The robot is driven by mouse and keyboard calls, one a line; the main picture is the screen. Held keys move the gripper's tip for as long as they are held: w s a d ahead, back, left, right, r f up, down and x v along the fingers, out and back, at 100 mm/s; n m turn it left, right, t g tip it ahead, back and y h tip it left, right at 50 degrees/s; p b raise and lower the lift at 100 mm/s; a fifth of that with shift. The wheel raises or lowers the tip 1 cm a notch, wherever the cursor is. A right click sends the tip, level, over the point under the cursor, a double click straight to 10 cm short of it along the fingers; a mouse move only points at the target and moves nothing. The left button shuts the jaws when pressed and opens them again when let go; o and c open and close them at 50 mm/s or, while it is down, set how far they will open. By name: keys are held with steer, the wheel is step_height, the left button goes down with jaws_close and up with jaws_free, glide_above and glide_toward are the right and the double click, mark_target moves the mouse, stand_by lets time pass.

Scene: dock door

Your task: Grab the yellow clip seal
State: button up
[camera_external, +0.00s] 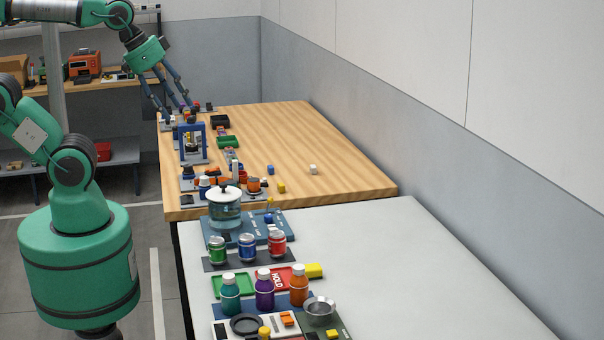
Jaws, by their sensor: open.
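My gripper (179,108) is open, with its dark fingers spread and pointing down over the far left end of the wooden table (330,160). Small parts lie around its fingertips, too small to tell apart, and I cannot see anything held. I cannot tell which thing is the yellow clip seal. Small yellow things in view are a yellow block (282,187) near the front of the wooden table and a larger yellow block (314,271) beside a red tray on the grey table. All of these are well apart from my gripper.
A blue frame (193,142) stands just in front of my gripper. A dark tray (220,121) and a green tray (227,142) lie to its right. A glass pot (225,210), cans and bottles crowd the grey table (420,270). The right side of both tables is mostly clear.

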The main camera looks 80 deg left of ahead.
steer(key=shift+w, duration=0.1)
steer(key=w+a+f+g, duration=0.1)
steer(key=w+a+f, duration=0.1)
steer(key=w+a, duration=0.45)
steer(key=w+a+f, duration=0.1)
steer(key=w+a, duration=0.2)
steer(key=w, duration=0.6)
steer(key=w+a+f+g, duration=0.1)
steer(key=w+a+f, duration=0.1)
steer(key=w+a, duration=0.45)
steer(key=w+a+f, duration=0.4)
steer(key=a+f, duration=0.3)
steer(key=w+a+f+g+p, duration=0.1)
steer(key=w+a+f, duration=0.3)
steer(key=a+f, duration=0.3)
steer(key=w+a+f, duration=0.4)
steer(key=a+f, duration=0.3)
steer(key=f, duration=0.2)
steer(key=shift+w+f+g, duration=0.25)
steer(key=shift+w+g, duration=0.1)
steer(key=shift+g, duration=0.05)
glide_above(281, 184)
steer(key=shift+s+a+f+b, duration=0.1)
steer(key=shift+s+f+b, duration=0.1)
steer(key=shift+f, duration=1.95)
steer(key=shift+s+a+f+b, duration=0.1)
steer(key=shift+s+f, duration=0.1)
steer(key=shift+f, duration=1.9)
